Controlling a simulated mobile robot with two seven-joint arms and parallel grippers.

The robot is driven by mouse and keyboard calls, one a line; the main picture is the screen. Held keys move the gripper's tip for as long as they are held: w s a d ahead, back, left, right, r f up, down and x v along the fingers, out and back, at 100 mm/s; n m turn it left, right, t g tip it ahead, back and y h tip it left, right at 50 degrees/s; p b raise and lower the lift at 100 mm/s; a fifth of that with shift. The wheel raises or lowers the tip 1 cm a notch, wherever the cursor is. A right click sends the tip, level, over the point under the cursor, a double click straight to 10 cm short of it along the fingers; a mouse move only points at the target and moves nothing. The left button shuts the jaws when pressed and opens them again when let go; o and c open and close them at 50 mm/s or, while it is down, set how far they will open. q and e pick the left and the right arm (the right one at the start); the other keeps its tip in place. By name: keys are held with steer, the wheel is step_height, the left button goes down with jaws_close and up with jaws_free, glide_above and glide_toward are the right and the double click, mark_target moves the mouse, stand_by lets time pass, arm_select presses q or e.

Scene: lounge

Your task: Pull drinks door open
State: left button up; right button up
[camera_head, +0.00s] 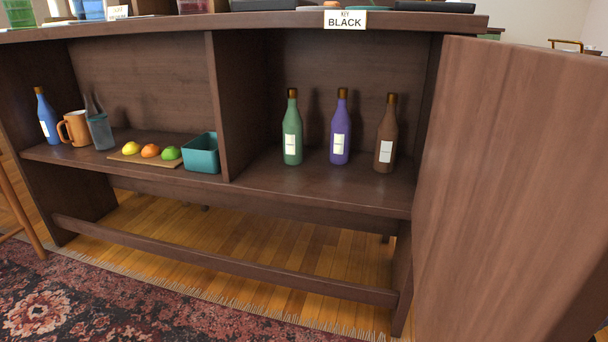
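A large brown wooden panel (515,190), which looks like the drinks door, fills the right side of the head view. It stands out toward me from the right end of the bar cabinet, and no handle shows on the visible face. The right compartment (262,165) is uncovered. In it a green bottle (292,135), a purple bottle (339,135) and a brown bottle (385,140) stand upright. Neither of my grippers is in view.
The left compartment holds a blue bottle (47,118), an orange mug (74,128), a glass (101,131), fruit on a board (125,157) and a teal bin (202,153). A patterned rug (120,305) lies in front.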

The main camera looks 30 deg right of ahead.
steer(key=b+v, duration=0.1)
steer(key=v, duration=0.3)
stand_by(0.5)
